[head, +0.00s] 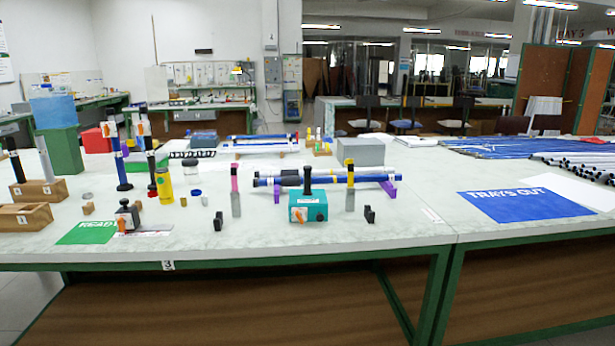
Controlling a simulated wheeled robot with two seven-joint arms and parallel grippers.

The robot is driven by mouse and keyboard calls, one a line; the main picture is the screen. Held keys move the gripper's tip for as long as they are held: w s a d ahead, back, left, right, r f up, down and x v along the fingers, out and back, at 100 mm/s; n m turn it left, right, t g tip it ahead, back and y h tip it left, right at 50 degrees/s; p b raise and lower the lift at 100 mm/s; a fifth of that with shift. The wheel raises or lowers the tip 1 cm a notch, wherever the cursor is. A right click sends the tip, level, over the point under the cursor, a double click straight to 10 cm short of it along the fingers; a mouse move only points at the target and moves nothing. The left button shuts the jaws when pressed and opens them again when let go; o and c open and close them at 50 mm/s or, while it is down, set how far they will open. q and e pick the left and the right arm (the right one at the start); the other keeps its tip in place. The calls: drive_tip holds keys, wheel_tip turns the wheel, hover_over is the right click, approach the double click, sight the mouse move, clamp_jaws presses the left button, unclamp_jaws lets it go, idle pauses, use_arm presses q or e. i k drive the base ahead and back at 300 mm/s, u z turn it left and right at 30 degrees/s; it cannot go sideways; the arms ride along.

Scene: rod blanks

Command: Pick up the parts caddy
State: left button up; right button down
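No thing in view is plainly marked as the parts caddy, so I cannot tell for sure which it is. A teal box (308,211) with an upright black post (307,180) on top stands near the front middle of the table; its front carries an orange part and a dark round part. Two wooden boxes, one at the back (38,190) and one in front (25,215), stand at the left edge; the back one has a black and a grey upright piece at it. Neither of my grippers shows in the head view.
Blue rods (350,177) lie on purple supports (390,189) behind the teal box. Small black blocks stand left (218,221) and right (369,215) of it. A yellow bottle (164,186) and a green sheet (87,232) are at left.

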sight(306, 196)
drive_tip(key=z, duration=0.2)
drive_tip(key=i, duration=1.5)
drive_tip(key=u, duration=1.3)
drive_tip(key=k, duration=0.75)
drive_tip(key=z, duration=0.1)
